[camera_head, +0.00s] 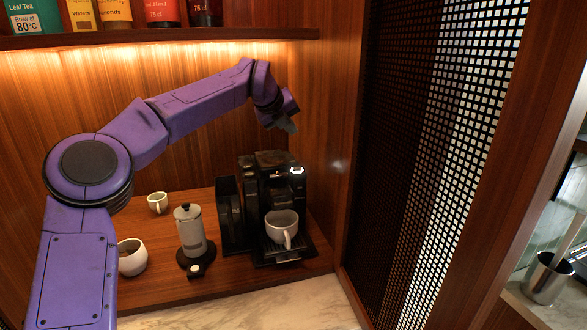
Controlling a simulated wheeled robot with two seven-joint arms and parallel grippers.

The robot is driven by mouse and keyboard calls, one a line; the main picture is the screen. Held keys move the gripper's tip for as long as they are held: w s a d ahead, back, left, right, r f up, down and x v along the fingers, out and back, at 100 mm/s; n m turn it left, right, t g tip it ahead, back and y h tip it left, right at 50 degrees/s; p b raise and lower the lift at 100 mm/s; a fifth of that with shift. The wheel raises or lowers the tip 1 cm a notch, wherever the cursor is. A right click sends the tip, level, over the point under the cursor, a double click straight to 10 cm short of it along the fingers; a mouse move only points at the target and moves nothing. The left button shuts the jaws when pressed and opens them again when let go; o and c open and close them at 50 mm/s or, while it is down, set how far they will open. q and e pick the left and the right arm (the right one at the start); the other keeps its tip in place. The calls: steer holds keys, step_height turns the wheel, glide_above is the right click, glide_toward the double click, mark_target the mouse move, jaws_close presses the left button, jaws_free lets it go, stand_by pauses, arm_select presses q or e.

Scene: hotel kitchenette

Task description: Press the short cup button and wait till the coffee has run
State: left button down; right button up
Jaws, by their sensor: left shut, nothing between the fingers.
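The black coffee machine (259,170) stands at the right of the wooden counter, against the side panel. A small lit white patch (297,170) shows on its top right; I cannot read any button marking. A white cup (282,227) stands upright on the machine's drip tray (284,256), under the spout area, its handle toward me. Its inside is too dark and small to tell whether coffee is in it. My left gripper (290,126) is shut and empty, above the top right of the machine and apart from it. My right gripper is not in view.
A white bowl-like cup (131,257) and a small cup (157,202) stand further left. A shelf (160,38) with boxes hangs above. A perforated screen (440,150) bounds the right.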

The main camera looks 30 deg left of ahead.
mark_target(292, 162)
arm_select(q)
step_height(292, 162, down, 6)
steer(key=b, duration=0.4)
steer(key=shift+f+b, duration=0.1)
steer(key=shift+b, duration=0.2)
steer(key=shift+s, duration=0.1)
stand_by(1.3)
steer(key=shift+f+b, duration=0.35)
steer(key=shift+f, duration=0.05)
steer(key=shift+f, duration=0.2)
